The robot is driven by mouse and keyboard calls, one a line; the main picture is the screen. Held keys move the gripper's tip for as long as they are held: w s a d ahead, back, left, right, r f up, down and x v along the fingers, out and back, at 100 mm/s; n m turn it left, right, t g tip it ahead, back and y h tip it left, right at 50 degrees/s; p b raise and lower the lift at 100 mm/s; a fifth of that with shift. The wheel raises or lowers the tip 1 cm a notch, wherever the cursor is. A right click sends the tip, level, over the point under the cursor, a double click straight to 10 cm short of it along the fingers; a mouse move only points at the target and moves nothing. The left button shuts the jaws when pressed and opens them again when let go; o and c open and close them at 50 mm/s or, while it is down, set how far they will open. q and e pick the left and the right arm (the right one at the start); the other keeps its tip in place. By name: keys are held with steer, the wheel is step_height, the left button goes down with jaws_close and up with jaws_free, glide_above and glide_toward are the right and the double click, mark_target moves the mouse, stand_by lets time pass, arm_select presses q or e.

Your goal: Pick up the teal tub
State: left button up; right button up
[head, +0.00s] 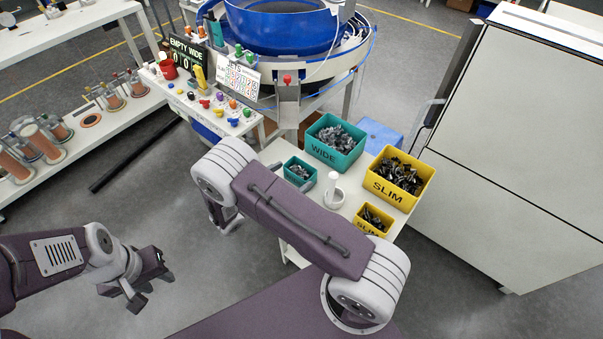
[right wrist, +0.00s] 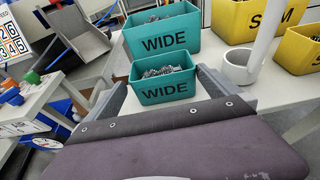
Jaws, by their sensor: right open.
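A small teal tub (head: 300,173) stands on the white table, holding small grey metal parts. In the right wrist view the small teal tub (right wrist: 160,92) is marked WIDE and stands upright in front of a larger teal bin (right wrist: 180,38), also marked WIDE. The larger teal bin (head: 326,151) shows in the head view too. My right gripper (right wrist: 161,80) is open and empty, its fingers either side of the small tub in the picture; I cannot tell how close. In the head view my right arm mostly hides it. My left gripper (head: 148,283) is open and empty over the floor.
Two yellow bins, one large (head: 396,190) and one small (head: 367,229), stand to the right of the teal ones. A white cup-like holder (head: 333,197) with an upright post is close by. A blue bowl feeder (head: 285,30) and a button panel stand behind.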

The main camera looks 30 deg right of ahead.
mark_target(305, 168)
steer(key=p+x, duration=0.1)
steer(key=x, duration=0.3)
steer(key=shift+s+d+r, duration=0.2)
steer(key=shift+w+d+f, duration=0.15)
steer(key=shift+d, duration=0.15)
steer(key=shift+a, duration=0.1)
steer(key=c, duration=1.1)
steer(key=shift+c, duration=0.2)
step_height(305, 168, up, 10)
